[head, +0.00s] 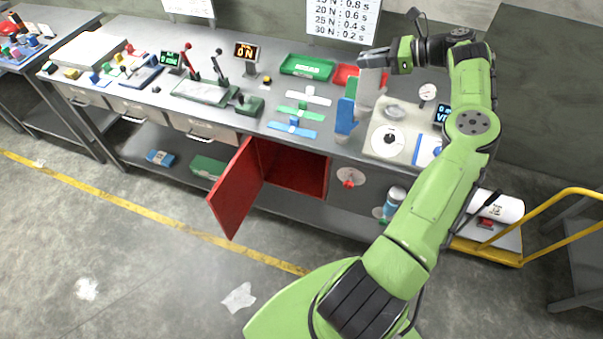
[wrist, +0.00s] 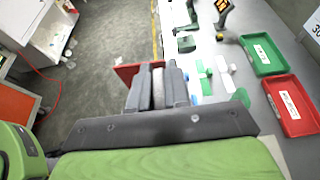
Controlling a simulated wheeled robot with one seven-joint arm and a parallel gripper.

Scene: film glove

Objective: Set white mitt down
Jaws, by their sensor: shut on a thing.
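My gripper (head: 374,60) is raised over the right part of the workbench and is shut on the white mitt (head: 370,88). The mitt looks pale grey-white and hangs below the fingers in the head view. In the wrist view, a pale strip of the mitt (wrist: 158,88) shows between the dark fingers (wrist: 157,92); the rest is hidden. A tall blue piece (head: 347,112) stands just left of the mitt in the head view. I cannot tell whether the two touch.
White (head: 308,95), green (head: 299,112) and blue (head: 292,130) flat pieces lie on the bench. Behind them are a green tray (head: 307,66) and a red tray (head: 343,75). A red cabinet door (head: 236,190) hangs open in front.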

